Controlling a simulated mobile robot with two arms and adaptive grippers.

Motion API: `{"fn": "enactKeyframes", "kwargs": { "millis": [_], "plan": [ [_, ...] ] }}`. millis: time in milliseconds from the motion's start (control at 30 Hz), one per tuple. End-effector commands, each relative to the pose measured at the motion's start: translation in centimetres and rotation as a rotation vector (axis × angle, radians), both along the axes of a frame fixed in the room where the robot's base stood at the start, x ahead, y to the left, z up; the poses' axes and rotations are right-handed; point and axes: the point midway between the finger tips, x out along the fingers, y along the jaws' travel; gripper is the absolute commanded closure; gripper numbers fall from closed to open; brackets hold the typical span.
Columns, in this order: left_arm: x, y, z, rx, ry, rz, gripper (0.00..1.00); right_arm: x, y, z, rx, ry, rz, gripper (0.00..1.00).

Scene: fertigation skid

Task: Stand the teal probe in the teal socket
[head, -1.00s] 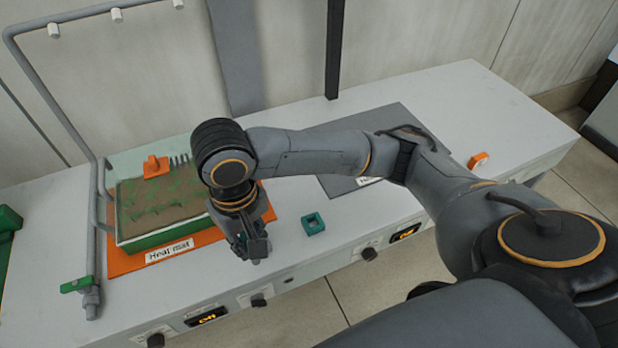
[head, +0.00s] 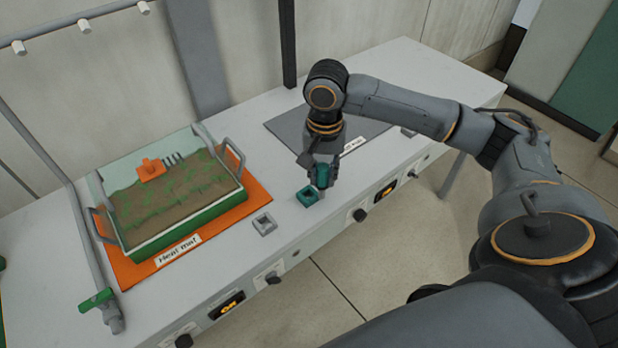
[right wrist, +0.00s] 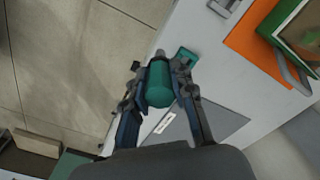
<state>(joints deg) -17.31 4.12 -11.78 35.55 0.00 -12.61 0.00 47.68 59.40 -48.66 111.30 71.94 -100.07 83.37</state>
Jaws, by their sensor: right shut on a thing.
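The teal probe (right wrist: 159,84) is a short cylinder with a grey tip, held between the fingers of my right gripper (right wrist: 161,88) in the right wrist view. In the head view the right gripper (head: 320,180) points down with the probe (head: 323,177) in it. The teal socket (head: 307,196) is a small square block with an opening, on the bench just below and left of the probe. The probe looks apart from the socket. My left gripper is not in view.
A grey socket (head: 264,223) stands left of the teal one. A green tray of soil (head: 190,224) sits on the orange heat mat (head: 128,277). A grey mat (head: 285,127) lies behind my right arm. Knobs and displays line the bench's front edge (head: 272,277).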

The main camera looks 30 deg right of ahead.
Motion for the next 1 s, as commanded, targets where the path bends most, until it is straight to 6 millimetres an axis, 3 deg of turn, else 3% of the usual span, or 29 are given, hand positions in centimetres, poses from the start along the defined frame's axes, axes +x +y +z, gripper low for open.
{"fn": "enactKeyframes", "kwargs": {
  "millis": [133,400,633,833,1000],
  "plan": [
    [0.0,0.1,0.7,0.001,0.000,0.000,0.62,3.3,-0.6,-1.3,0.001,0.001,-0.002,1.00],
    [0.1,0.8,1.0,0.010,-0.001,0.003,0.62,6.7,-1.3,-5.9,-0.001,0.001,0.001,1.00],
    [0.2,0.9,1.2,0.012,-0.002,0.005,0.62,7.9,-1.6,-7.3,0.000,0.000,0.002,1.00],
    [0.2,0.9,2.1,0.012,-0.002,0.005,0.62,7.8,-1.6,-9.9,-0.002,0.001,0.003,1.00],
    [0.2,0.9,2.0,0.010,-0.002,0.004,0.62,7.7,-1.6,-10.4,-0.003,0.000,0.003,1.00]
  ]
}}
